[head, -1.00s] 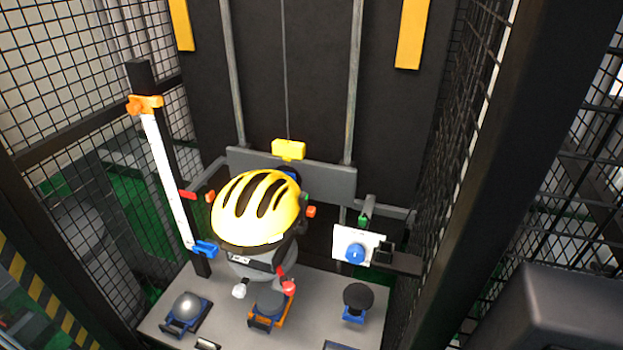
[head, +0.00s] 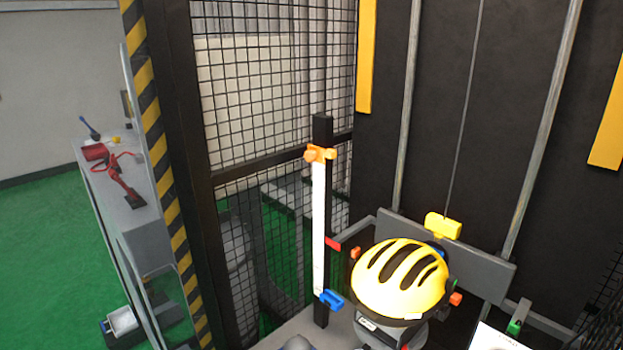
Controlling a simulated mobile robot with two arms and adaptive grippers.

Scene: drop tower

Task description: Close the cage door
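The drop tower's cage fills the middle and right of the head view. Its left side is a black wire mesh wall (head: 275,90) with a dark frame post (head: 195,150). A yellow and black striped edge (head: 150,110) runs down beside that post. I cannot tell which panel is the cage door or whether it stands open; no handle or latch shows clearly. A bit of dark mesh (head: 602,290) shows at the right edge. Neither of my grippers is in view.
Inside the cage, a yellow helmet (head: 400,278) sits under a yellow block (head: 443,226) on a cable. A white vertical scale (head: 319,225) stands beside it. Outside left, a workbench (head: 135,225) carries a red tool (head: 118,180). Green floor (head: 45,260) is free there.

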